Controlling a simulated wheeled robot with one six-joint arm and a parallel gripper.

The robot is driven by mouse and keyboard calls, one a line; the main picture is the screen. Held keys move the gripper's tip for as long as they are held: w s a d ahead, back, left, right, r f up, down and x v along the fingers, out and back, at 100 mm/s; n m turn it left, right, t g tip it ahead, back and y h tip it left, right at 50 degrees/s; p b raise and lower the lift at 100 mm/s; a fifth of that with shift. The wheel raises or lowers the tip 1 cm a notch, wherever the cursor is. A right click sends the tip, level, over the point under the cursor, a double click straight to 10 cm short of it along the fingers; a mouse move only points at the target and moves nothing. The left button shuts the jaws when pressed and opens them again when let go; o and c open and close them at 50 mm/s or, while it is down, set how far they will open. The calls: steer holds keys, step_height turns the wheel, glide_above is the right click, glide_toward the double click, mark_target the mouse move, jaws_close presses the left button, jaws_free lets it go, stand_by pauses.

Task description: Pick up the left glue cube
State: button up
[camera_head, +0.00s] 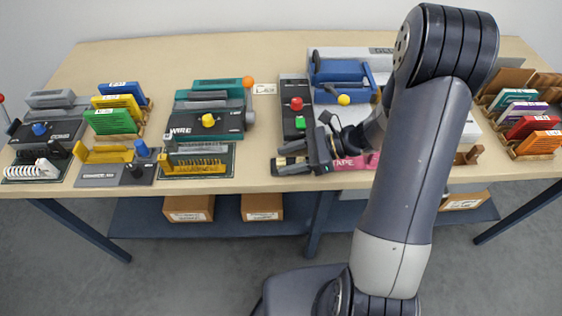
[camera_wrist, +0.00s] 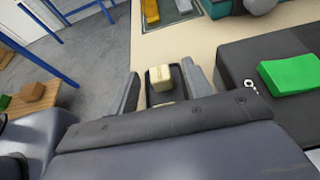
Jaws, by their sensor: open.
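A small cream cube (camera_wrist: 160,76), which looks like a glue cube, sits on a narrow dark holder (camera_wrist: 166,97) in the wrist view. My gripper (camera_wrist: 162,72) is open, with one finger on each side of the cube and a visible gap to each. In the head view my gripper (camera_head: 284,159) is low over the table's front edge, with a pale bit of the cube between its fingers. I cannot tell whether the cube is touched. No second glue cube can be made out; my arm covers part of the table there.
A dark device with a red knob (camera_head: 296,103) and a green block (camera_wrist: 290,76) stands close beside my gripper. A pink tape item (camera_head: 352,162) is to its right. The wire machine (camera_head: 208,121) and a green-edged tray (camera_head: 232,160) are to its left.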

steer(key=shift+a+f, duration=0.15)
steer(key=shift+a, duration=0.2)
jaws_close()
stand_by(0.4)
step_height(320, 180, up, 10)
steer(key=shift+p, duration=0.35)
